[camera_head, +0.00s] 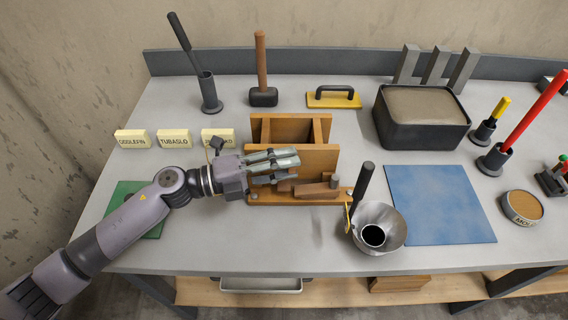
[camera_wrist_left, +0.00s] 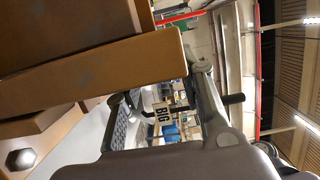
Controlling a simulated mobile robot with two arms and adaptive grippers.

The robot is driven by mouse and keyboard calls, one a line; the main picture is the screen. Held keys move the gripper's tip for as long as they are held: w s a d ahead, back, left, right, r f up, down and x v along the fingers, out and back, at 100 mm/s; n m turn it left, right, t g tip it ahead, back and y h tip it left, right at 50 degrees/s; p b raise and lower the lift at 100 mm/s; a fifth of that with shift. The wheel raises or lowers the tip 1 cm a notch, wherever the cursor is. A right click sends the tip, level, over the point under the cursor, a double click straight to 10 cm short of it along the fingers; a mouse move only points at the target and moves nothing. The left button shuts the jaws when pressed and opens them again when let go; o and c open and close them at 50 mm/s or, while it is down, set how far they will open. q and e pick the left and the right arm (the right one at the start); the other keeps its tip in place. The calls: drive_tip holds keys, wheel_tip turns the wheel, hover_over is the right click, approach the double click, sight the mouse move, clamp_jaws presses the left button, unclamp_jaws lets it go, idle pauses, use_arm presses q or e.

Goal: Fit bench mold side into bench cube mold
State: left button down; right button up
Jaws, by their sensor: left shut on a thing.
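The bench cube mold (camera_head: 287,128) is an open box of brown wooden panels on a wooden base, at the middle of the bench in the head view. My left gripper (camera_head: 290,170) reaches in from the left and is at the mold's front. It is shut on a brown wooden panel, which I take to be the bench mold side (camera_head: 323,160). A brown panel edge also fills the upper left of the left wrist view (camera_wrist_left: 100,75). The fingers hide part of the panel, and I cannot tell whether it is seated. My right gripper is not in view.
A dark brown wooden block (camera_head: 318,190) lies at the mold's front. A blue mat (camera_head: 440,205) and a black tub (camera_head: 420,130) are further right. Name blocks (camera_head: 174,138) stand left.

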use_arm(q)
drive_tip(key=shift+f+b, duration=0.75)
drive_tip(key=shift+f, duration=0.3)
drive_tip(key=c, duration=1)
unclamp_jaws()
drive_tip(key=shift+a, duration=0.1)
drive_tip(key=v, duration=1.1)
drive_tip(key=shift+f, duration=0.1)
drive_tip(key=shift+s+a, duration=0.1)
drive_tip(key=shift+a, duration=0.3)
